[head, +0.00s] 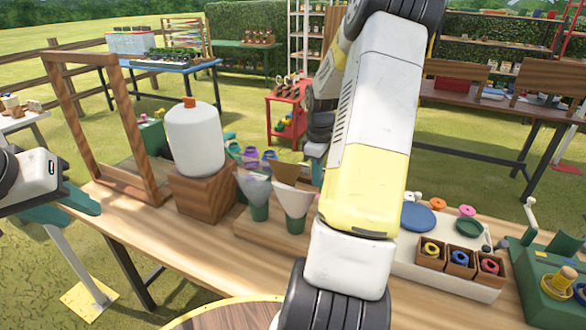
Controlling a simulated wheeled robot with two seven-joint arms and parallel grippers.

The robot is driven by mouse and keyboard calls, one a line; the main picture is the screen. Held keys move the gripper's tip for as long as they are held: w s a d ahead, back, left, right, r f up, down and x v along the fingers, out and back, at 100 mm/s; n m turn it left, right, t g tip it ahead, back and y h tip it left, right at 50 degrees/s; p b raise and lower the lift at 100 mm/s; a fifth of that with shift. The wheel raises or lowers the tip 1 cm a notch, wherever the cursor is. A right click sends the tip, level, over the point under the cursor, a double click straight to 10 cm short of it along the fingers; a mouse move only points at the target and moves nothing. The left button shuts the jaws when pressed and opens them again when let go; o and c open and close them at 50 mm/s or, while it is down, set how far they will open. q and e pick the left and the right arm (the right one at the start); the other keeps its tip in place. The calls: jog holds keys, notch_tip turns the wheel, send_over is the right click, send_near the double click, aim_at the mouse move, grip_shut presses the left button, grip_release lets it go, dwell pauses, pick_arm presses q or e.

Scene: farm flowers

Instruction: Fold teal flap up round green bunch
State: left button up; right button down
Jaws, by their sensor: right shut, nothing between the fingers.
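Two paper cones stand in green holders on a wooden board. The left cone (256,188) is pale grey; the right cone (294,201) is pale with a brown sheet at its top. I cannot make out a separate teal flap or green bunch. My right gripper (316,168), teal, is shut just right of the right cone's top, mostly hidden behind my white and yellow arm. My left gripper (80,203), with teal fingers, is at the left edge, far from the cones; its opening is unclear.
A white jug (194,140) stands on a wooden block (203,193) left of the cones. A wooden frame (137,140) stands further left. A white tray (405,262) with small boxes of coloured rings lies right. The table front (190,262) is clear.

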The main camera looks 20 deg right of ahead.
notch_tip(320, 180, up, 8)
dwell(0.4)
jog(key=shift+f, duration=0.15)
